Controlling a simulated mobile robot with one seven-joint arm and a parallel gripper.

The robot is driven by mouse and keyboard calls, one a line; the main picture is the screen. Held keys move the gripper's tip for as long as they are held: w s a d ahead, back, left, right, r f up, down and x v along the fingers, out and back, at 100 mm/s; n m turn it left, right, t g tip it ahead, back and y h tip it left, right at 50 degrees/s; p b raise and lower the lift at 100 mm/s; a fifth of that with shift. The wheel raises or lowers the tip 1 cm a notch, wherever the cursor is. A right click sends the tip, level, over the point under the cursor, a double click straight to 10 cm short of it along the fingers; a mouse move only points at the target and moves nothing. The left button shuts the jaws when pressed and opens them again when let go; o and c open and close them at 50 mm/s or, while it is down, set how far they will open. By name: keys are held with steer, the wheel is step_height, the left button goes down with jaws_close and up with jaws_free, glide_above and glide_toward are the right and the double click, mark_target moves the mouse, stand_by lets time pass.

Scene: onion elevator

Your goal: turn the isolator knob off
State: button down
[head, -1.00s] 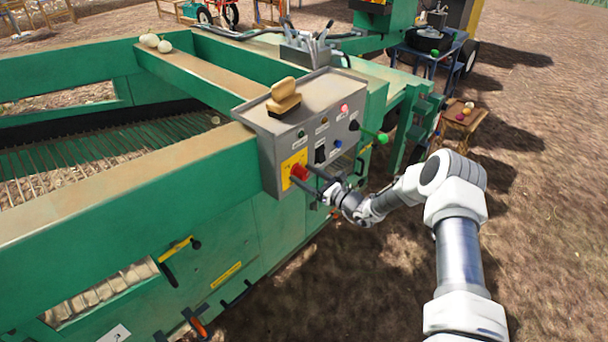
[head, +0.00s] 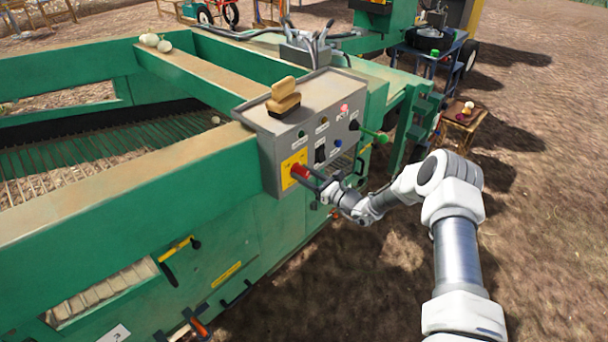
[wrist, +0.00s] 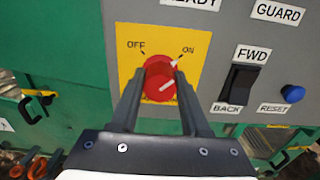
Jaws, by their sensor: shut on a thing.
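The isolator knob (wrist: 159,80) is red, on a yellow plate (wrist: 193,50) marked OFF at upper left and ON at upper right. The white mark on the knob points up and right, towards ON. In the head view the knob (head: 298,171) sits at the lower left of the grey control box (head: 264,156). My gripper (wrist: 160,84) is shut on the knob, with one dark finger on each side of it. The fingertips cover the knob's left and right edges.
Right of the knob are a black FWD/BACK rocker switch (wrist: 240,88) and a blue RESET button (wrist: 292,93). Open ground lies at the right.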

steer(key=shift+f+n, duration=0.1)
steer(key=shift+n, duration=0.2)
steer(key=n+b, duration=0.3)
steer(key=shift+f+b, duration=0.1)
steer(key=shift+b, duration=0.2)
steer(key=n+b, duration=0.5)
steer(key=shift+f+n, duration=0.1)
steer(key=shift+n, duration=0.3)
steer(key=n+b, duration=0.5)
steer(key=b, duration=0.1)
steer(key=shift+a+f+b, duration=0.1)
steer(key=shift+b, duration=0.3)
steer(key=n+b, duration=0.2)
steer(key=b, duration=0.1)
steer(key=shift+n+b, duration=0.35)
steer(key=shift+n, duration=0.05)
steer(key=shift+r+n+b, duration=0.25)
steer(key=shift+n+b, duration=0.15)
steer(key=shift+b, duration=0.2)
steer(key=shift+r, duration=0.1)
